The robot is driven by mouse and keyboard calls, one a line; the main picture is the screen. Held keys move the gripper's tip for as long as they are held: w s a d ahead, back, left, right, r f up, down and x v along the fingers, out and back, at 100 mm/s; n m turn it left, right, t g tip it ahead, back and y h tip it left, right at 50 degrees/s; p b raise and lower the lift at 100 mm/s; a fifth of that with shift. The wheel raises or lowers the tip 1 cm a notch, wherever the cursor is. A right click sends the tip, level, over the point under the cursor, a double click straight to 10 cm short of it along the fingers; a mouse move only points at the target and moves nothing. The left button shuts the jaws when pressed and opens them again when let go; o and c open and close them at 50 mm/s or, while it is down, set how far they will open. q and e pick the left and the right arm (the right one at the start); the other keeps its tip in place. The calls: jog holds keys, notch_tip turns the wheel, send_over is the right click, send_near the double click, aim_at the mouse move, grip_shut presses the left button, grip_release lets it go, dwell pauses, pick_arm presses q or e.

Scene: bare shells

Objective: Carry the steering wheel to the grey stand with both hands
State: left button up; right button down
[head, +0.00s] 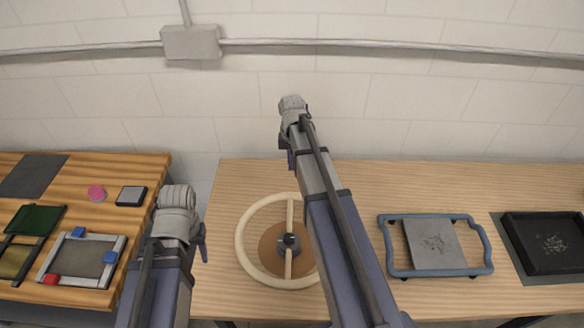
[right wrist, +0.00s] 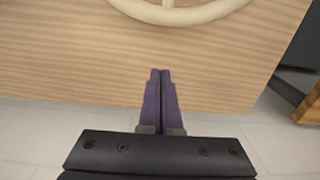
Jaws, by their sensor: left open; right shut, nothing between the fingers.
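The steering wheel (head: 246,226), a cream ring with a crossbar and dark hub, lies on the right table over a brown disc. My right arm covers part of its right side; part of its rim shows in the right wrist view (right wrist: 165,15). My right gripper (head: 288,156) is beyond the wheel near the wall, its purple fingers (right wrist: 161,75) shut and empty, apart from the rim. My left gripper (head: 203,245) is open, left of the wheel and apart from it, mostly hidden by its wrist. I cannot tell which thing is the grey stand; a dark grey mat (head: 32,176) lies far left.
On the right table are a blue handled tray (head: 482,240) with a grey slab (head: 434,246), and a black tray (head: 550,218) on a dark mat. The left table holds a small frame (head: 117,260), a green tray (head: 37,219) and small blocks. A gap separates the tables; a wall stands behind.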

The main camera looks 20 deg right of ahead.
pick_arm(q)
notch_tip(320, 180, down, 9)
jog(key=b, duration=0.8)
jog(key=shift+r, duration=0.15)
pick_arm(e)
notch_tip(320, 180, down, 9)
jog(key=shift+r, duration=0.2)
pick_arm(q)
jog(key=shift+r, duration=0.15)
pick_arm(e)
jog(key=s, duration=0.1)
jog(key=s+a, duration=0.1)
jog(key=s, duration=0.1)
jog(key=shift+s+a+r, duration=0.1)
jog(key=shift+s+a, duration=0.05)
jog(key=shift+a, duration=0.15)
jog(key=shift+s+a, duration=0.15)
jog(key=shift+s, duration=0.1)
